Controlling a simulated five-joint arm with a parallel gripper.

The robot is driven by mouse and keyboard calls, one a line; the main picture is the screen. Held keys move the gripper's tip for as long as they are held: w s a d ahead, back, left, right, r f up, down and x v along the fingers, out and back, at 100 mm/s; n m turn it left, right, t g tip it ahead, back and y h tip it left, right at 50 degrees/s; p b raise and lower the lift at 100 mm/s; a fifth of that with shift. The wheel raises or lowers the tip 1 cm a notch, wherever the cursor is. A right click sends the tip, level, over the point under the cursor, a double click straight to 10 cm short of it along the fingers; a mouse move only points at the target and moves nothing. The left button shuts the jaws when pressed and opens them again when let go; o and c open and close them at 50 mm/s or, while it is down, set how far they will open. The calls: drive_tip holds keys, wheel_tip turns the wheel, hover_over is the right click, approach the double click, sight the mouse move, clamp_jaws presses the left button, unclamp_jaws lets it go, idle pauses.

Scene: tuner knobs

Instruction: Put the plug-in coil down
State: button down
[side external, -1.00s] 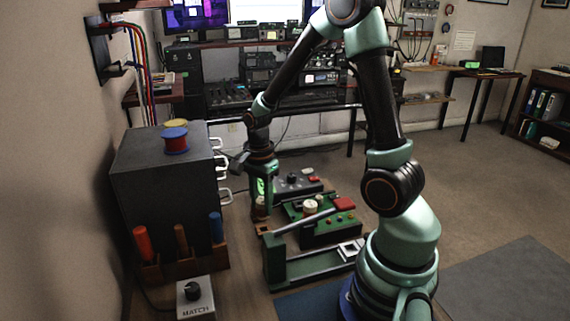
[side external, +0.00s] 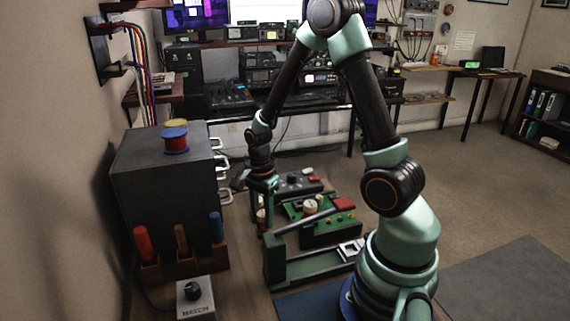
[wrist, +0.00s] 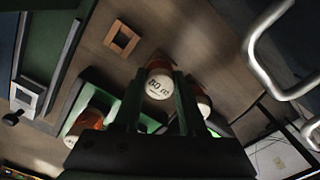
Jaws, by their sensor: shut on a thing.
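The plug-in coil (wrist: 159,85), with a white lettered end and a brown body, is between the fingers of my gripper (wrist: 162,100) in the wrist view. My gripper is shut on it. In the side view my gripper (side external: 263,222) points down left of the green equipment, with a brown and white coil (side external: 261,214) at its fingers. A small square wooden holder (wrist: 122,39) lies beyond the coil in the wrist view, apart from it in the picture. I cannot tell how high the coil is above the surface.
Another coil (wrist: 88,121) stands at the left in the wrist view, and one (wrist: 203,104) shows partly behind the right finger. Green equipment (side external: 330,232) stands right of my gripper. The grey cabinet (side external: 165,185) with metal handles (side external: 223,171) is close on the left.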

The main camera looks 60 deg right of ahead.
sight(262, 214)
drive_tip(key=shift+c, duration=2.3)
unclamp_jaws()
drive_tip(key=shift+r, duration=0.1)
wheel_tip(262, 214, up, 13)
drive_tip(key=s+a+r+n+t, duration=0.2)
drive_tip(key=a+r+n, duration=0.2)
drive_tip(key=n, duration=0.6)
drive_tip(key=s+a+r+n+t, duration=0.2)
drive_tip(key=a+n, duration=0.4)
drive_tip(key=n, duration=0.4)
wheel_tip(262, 214, up, 2)
drive_tip(key=shift+s+a+r+t, duration=0.25)
drive_tip(key=shift+a+t, duration=0.1)
drive_tip(key=shift+t, duration=0.45)
